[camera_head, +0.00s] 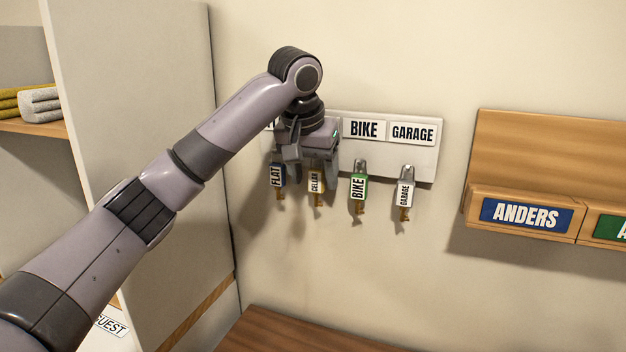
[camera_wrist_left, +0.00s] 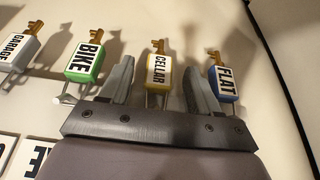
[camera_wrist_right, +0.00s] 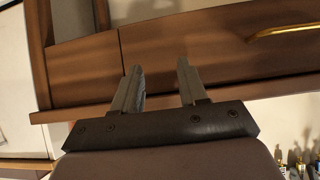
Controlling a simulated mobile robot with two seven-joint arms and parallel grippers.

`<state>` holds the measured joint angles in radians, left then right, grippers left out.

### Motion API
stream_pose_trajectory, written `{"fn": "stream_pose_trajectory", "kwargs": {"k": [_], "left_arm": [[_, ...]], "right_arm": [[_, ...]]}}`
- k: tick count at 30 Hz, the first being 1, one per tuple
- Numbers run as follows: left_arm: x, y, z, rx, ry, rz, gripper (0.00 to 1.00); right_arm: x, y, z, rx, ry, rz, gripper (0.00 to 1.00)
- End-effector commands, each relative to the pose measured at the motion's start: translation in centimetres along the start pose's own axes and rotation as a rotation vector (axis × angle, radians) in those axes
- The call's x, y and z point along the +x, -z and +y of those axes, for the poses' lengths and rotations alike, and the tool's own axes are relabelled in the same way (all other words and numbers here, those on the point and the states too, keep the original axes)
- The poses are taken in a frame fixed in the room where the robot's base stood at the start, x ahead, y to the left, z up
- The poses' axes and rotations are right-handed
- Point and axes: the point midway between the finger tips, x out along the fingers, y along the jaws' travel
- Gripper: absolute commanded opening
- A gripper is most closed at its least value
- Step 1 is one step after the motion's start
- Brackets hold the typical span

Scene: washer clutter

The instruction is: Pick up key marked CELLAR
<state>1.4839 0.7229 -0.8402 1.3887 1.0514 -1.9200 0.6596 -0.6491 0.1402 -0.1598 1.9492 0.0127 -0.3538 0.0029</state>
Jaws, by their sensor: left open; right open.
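The key marked CELLAR (camera_head: 315,184) has a yellow and white tag and hangs from the white key board (camera_head: 390,163) between the FLAT and BIKE keys. My left gripper (camera_head: 305,160) is open at the board, just above it, and hides its hook in the head view. In the left wrist view, the CELLAR key (camera_wrist_left: 159,72) stands between the two open fingers of my left gripper (camera_wrist_left: 158,85), apart from both. My right gripper (camera_wrist_right: 162,85) is open and empty in front of a brown wooden drawer front (camera_wrist_right: 200,50).
The blue FLAT key (camera_head: 277,177) hangs close by the left gripper's outer finger. The green BIKE key (camera_head: 358,188) and white GARAGE key (camera_head: 405,194) hang to the right. A wooden rack with an ANDERS label (camera_head: 526,215) is farther right. A tall panel (camera_head: 135,90) stands left.

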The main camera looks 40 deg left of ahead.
Motion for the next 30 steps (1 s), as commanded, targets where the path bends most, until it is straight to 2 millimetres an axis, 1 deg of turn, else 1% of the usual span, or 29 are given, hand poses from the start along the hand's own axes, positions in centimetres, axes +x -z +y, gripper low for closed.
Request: {"fn": "stream_pose_trajectory", "kwargs": {"k": [8,9,10,11,12,13,14,25,30], "left_arm": [[0.22,-0.08,0.1,0.0,0.0,0.0,0.62],[0.22,-0.08,0.1,0.0,0.0,0.0,0.55],[0.21,-0.08,0.1,0.0,0.0,0.0,0.45],[0.21,-0.08,0.1,0.0,0.0,0.0,0.36],[0.2,-0.07,0.1,0.0,0.0,0.0,0.23],[0.21,-0.07,0.1,0.0,0.0,0.0,0.13],[0.2,-0.07,0.1,0.0,0.0,0.0,0.07],[0.13,-0.03,0.09,0.0,0.0,0.001,0.06],[-0.31,0.21,-0.15,0.0,-0.001,0.002,0.06]], "right_arm": [[0.0,0.0,0.01,0.0,0.0,0.0,0.43],[0.0,0.0,0.01,0.0,0.0,0.0,0.43],[0.0,0.0,0.01,0.0,0.0,0.0,0.43],[0.0,0.0,0.01,0.0,0.0,0.0,0.43],[0.0,0.0,0.01,0.0,0.0,0.0,0.43],[0.0,0.0,0.01,0.0,0.0,0.0,0.43],[0.0,0.0,0.01,0.0,0.0,0.0,0.43],[-0.01,0.0,0.02,0.0,-0.001,0.0,0.43],[-0.01,0.0,0.02,0.0,-0.001,0.0,0.43]]}}
